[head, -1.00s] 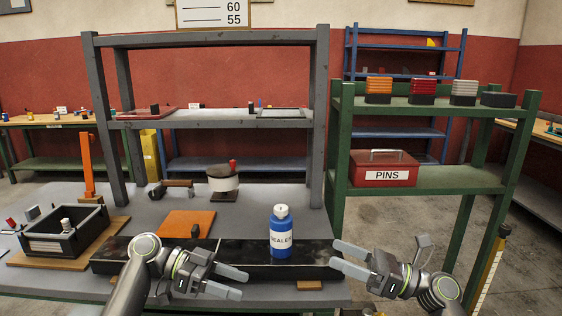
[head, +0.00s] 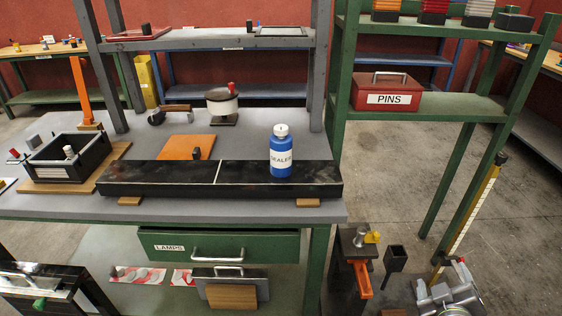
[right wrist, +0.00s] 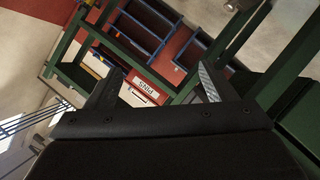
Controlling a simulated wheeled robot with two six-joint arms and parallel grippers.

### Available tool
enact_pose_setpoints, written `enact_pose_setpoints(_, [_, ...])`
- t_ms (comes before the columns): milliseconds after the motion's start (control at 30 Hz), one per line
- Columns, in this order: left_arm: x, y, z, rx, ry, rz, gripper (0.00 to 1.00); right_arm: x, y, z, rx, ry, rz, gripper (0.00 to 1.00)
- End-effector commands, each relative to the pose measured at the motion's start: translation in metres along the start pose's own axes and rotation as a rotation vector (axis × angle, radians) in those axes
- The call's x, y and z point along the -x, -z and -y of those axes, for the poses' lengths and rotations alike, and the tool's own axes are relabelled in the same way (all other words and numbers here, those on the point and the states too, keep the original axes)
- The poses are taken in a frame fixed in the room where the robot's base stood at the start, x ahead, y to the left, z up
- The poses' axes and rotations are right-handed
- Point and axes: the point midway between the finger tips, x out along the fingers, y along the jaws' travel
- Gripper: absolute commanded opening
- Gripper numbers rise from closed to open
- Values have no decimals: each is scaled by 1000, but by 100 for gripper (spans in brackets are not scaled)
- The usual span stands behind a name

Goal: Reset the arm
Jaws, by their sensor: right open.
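My right gripper (head: 441,283) shows at the bottom right of the head view, foreshortened and partly cut off by the lower edge. It is beside the green shelf unit, away from the workbench. In the right wrist view its two fingers (right wrist: 157,88) are spread apart with nothing between them. The red PINS box (right wrist: 146,87) shows beyond them, tilted in the picture. My left gripper is not in the head view.
A blue sealer bottle (head: 281,155) stands on a long black bar on the bench (head: 240,207). A LAMPS drawer (head: 218,246) is below. A green shelf unit (head: 450,112) holds the red PINS box (head: 387,92). An orange-handled tool (head: 361,277) stands low near my right gripper.

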Motion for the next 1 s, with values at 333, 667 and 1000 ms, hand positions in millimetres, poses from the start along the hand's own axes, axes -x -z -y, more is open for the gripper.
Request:
enact_pose_setpoints(333, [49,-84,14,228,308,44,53,101,-103,62,-309,301,525,77])
enact_pose_setpoints(667, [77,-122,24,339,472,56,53,167,-140,93,-419,450,807,77])
enact_pose_setpoints(1000, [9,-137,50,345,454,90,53,127,-186,136,-413,462,834,77])
